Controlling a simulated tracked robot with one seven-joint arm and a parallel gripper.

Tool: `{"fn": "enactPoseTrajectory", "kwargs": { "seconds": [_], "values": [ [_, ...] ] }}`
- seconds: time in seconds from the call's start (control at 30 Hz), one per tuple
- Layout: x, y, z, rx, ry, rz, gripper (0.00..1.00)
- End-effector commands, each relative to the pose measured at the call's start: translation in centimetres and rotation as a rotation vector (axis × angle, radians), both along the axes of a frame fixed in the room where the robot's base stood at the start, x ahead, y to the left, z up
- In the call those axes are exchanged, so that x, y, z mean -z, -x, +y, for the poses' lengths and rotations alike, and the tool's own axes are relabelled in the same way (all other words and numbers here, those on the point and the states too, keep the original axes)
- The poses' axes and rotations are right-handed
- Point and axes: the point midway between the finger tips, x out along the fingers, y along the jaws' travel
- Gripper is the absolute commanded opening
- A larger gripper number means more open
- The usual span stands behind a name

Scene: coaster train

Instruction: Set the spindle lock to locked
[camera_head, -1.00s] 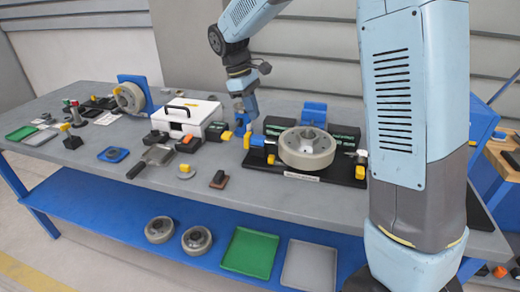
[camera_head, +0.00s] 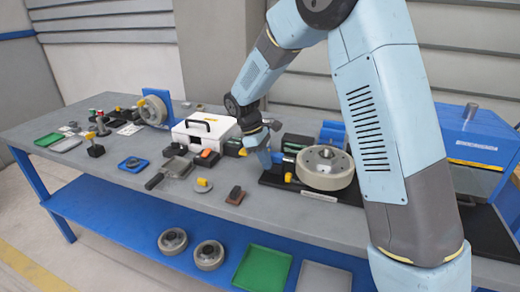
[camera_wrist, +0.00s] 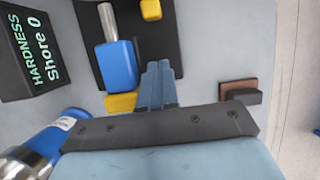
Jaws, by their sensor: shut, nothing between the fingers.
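A grey wheel (camera_head: 325,168) sits on a black baseplate (camera_head: 310,193). At the plate's left end is a blue block (camera_wrist: 118,66) with a metal rod (camera_wrist: 107,22) and a yellow piece (camera_wrist: 120,102) by its near end. Another yellow tab (camera_wrist: 150,9) is further up the plate in the wrist view. I cannot tell for sure which part is the spindle lock or its setting. My gripper (camera_head: 264,160) is left of the wheel; in the wrist view its fingers (camera_wrist: 161,72) are together and empty, just right of the blue block. Whether they touch it is unclear.
A hardness display (camera_wrist: 32,52) and a blue and metal cylinder (camera_wrist: 45,142) are at the left of the wrist view. A small brown and black block (camera_wrist: 240,91) lies right of my fingers. A white case (camera_head: 205,130) stands left of my gripper.

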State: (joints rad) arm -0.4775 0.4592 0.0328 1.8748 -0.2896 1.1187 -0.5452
Motion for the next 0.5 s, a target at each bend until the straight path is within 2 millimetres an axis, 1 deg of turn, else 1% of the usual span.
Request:
{"fn": "enactPoseTrajectory", "kwargs": {
  "seconds": [0.03,0.07,0.13,0.23,0.4,0.5],
  "values": [
    [0.9,0.2,-0.3,0.000,0.002,0.004,0.00],
    [1.4,0.3,-0.5,0.000,0.001,0.003,0.00],
    [1.1,0.6,-1.6,0.002,0.001,0.001,0.00],
    [1.1,1.0,-2.8,0.003,0.000,0.000,0.00],
    [1.1,1.5,-3.9,0.000,0.000,0.000,0.00],
    [1.1,1.6,-4.1,0.000,0.000,0.000,0.00]
  ]
}}
